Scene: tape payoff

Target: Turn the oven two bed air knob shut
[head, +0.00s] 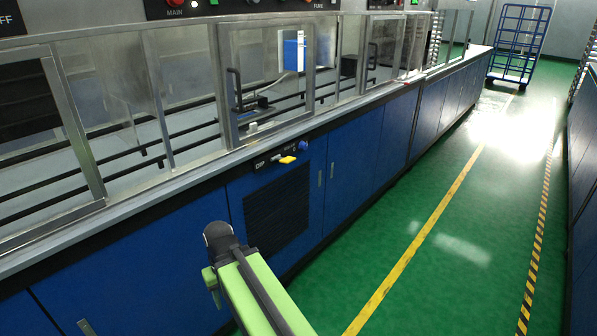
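A small panel labelled something like "CHIP" (261,165) sits on the blue cabinet front below the counter edge. On it are a yellow handle or knob (287,160), sticking out sideways, and a blue round knob (303,145) to its right. No readable label tells me whether either is the oven two bed air knob. My green arm reaches up from the bottom to a dark rounded joint, left of and below this panel and apart from it. My gripper's fingers do not show.
A dark louvred grille (277,215) is below the panel. Glazed guards (190,90) stand along the counter (140,200). The green floor (450,200) to the right is clear, with yellow lines. A blue cart (518,45) stands far back. Cabinets (583,190) line the right edge.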

